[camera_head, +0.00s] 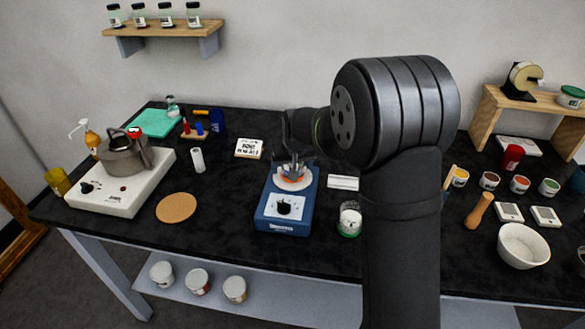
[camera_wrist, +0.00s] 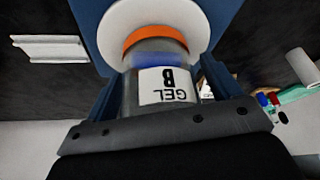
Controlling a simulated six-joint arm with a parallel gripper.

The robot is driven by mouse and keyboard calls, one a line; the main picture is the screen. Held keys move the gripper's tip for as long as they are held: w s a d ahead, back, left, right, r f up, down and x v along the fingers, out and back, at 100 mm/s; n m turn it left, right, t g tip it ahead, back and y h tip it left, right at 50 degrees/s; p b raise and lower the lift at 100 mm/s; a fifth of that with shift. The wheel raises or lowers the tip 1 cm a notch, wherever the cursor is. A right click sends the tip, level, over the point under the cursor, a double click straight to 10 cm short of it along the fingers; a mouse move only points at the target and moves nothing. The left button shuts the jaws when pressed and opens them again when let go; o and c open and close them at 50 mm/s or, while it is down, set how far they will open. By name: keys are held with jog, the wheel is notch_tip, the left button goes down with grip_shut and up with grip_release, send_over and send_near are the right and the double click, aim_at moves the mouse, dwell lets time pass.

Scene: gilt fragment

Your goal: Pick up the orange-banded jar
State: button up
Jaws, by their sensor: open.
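The orange-banded jar (camera_wrist: 155,60) is clear, with an orange band at one end and a white label reading "GEL B", upside down in the wrist view. It stands on the white round top of the blue stirrer (camera_head: 285,210), at the middle of the bench. In the head view my gripper mostly covers the jar, and only some orange (camera_head: 293,179) shows. My gripper (camera_head: 293,164) is open and low over the stirrer. In the wrist view its fingers (camera_wrist: 160,82) stand on either side of the jar. I cannot tell whether they touch it.
A green-based glass jar (camera_head: 349,220) stands right of the stirrer, near a flat white piece (camera_head: 343,183). A kettle (camera_head: 124,158) sits on a white hotplate at left. Bare black bench lies around the cork mat (camera_head: 176,208).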

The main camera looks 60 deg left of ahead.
jog(key=shift+c, duration=0.4)
jog(key=c, duration=1.1)
jog(key=shift+r, duration=0.15)
